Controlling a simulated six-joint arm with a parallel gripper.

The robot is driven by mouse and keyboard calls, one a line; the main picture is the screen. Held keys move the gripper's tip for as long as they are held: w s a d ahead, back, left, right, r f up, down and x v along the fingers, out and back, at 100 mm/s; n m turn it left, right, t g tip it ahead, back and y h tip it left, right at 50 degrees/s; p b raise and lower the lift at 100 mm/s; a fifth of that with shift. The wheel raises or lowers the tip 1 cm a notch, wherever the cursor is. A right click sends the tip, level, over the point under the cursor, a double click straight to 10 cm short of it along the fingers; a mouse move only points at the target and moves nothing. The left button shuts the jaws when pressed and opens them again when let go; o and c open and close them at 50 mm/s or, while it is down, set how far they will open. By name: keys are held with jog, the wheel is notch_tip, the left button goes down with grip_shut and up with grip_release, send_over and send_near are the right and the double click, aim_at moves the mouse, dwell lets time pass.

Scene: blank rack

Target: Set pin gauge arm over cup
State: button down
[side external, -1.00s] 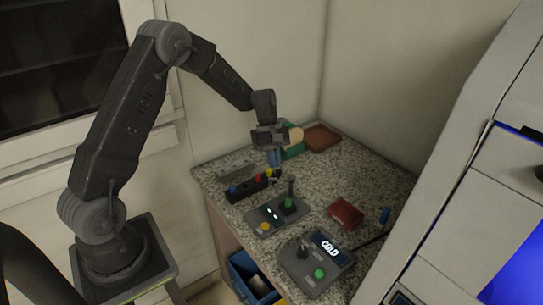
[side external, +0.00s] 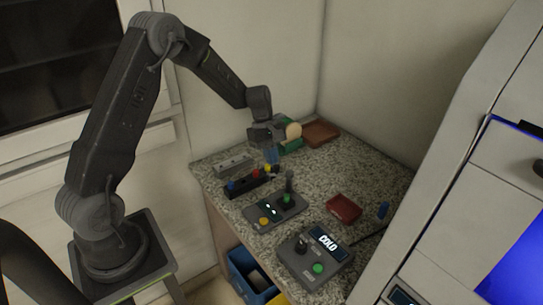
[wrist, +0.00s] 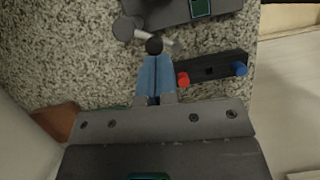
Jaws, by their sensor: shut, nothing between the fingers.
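My gripper (side external: 272,160) is shut and empty, its blue fingers pointing down near the far end of the dark peg rack (side external: 247,187). In the wrist view the fingertips (wrist: 155,62) are together beside the rack's red peg (wrist: 183,79). A small black ball (wrist: 153,46) shows just beyond the tips; contact cannot be told. A grey disc (wrist: 125,28) and a thin light rod (wrist: 172,43) lie past it. A grey device (side external: 265,211) with an upright post (side external: 289,182) stands in front of the rack. I cannot tell for sure which parts are the pin gauge arm and cup.
A second device (side external: 330,251) with a COLD display stands nearer the front. A dark red box (side external: 343,208) lies to the right. A green item with a round tan part (side external: 293,131) and a brown tray (side external: 321,133) are at the back. Speckled counter is free between them.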

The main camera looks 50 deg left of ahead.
jog(key=shift+s+d+n+t, duration=0.25)
jog(key=shift+s+n+t, duration=0.05)
jog(key=shift+n, duration=0.4)
jog(key=shift+s+d+n+t, duration=0.4)
jog(key=shift+d+n, duration=0.1)
jog(key=shift+n, duration=0.7)
jog(key=shift+s+d+n+t+y, duration=0.15)
jog(key=shift+d+n+t+y, duration=0.4)
jog(key=shift+n, duration=0.9)
jog(key=shift+s+d+n+t+y, duration=0.15)
jog(key=shift+d+n+t, duration=0.15)
jog(key=shift+d+n, duration=0.8)
jog(key=shift+s+d+n+t+y, duration=0.15)
jog(key=shift+d+n+t+y, duration=0.25)
jog(key=shift+n, duration=1.35)
jog(key=shift+d, duration=0.35)
